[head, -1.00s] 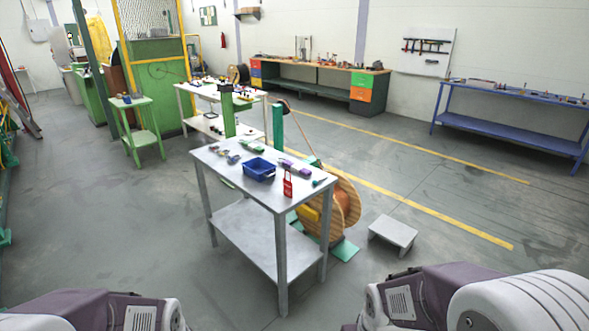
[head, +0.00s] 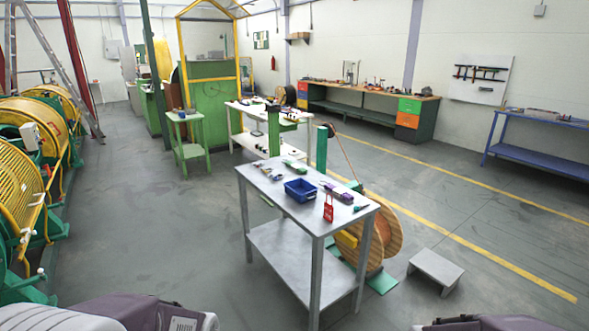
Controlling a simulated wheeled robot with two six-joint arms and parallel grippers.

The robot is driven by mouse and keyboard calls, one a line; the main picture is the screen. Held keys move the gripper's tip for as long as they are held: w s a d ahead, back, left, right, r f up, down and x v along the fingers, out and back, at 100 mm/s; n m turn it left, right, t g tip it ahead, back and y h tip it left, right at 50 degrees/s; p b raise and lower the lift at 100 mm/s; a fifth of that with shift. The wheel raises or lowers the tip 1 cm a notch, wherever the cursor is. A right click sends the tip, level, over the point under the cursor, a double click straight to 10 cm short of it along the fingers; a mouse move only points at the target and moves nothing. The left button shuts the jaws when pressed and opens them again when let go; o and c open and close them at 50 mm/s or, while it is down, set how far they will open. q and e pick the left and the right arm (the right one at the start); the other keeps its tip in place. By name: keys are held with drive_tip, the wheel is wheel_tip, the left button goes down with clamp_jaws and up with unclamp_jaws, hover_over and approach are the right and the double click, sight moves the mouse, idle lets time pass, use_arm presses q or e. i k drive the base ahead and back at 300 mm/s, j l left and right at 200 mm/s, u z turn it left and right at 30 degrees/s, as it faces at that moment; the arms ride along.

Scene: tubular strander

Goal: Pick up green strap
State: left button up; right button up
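On the grey metal table (head: 347,220) in the middle of the head view lies a flat green item (head: 295,166), near the back edge behind a blue bin. It may be the green strap, but it is too small to be sure. A smaller green piece (head: 360,208) lies near the table's right corner. My arms show only as links at the bottom edge, well short of the table. Both of my grippers are out of view.
The blue bin (head: 300,190), a red tag-like item (head: 328,208) and a purple tool (head: 337,192) share the tabletop. A wooden cable reel (head: 384,238) and a low grey step (head: 436,267) stand to the right. Yellow machines (head: 22,195) line the left. Floor left of the table is clear.

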sight(293, 167)
drive_tip(key=i+j+u, duration=0.35)
drive_tip(key=i, duration=0.2)
drive_tip(key=i+u, duration=0.35)
drive_tip(key=i, duration=0.2)
drive_tip(key=i+u, duration=0.35)
drive_tip(key=i, duration=0.2)
drive_tip(key=i+z, duration=0.1)
drive_tip(key=i, duration=0.45)
drive_tip(key=i+j+z, duration=0.15)
drive_tip(key=i, duration=0.4)
drive_tip(key=i+j+z, duration=0.1)
drive_tip(key=i, duration=0.4)
drive_tip(key=i+l+z, duration=0.2)
drive_tip(key=i+z, duration=0.75)
drive_tip(key=i+j+z, duration=0.1)
drive_tip(key=i+z, duration=0.35)
drive_tip(key=k, duration=0.1)
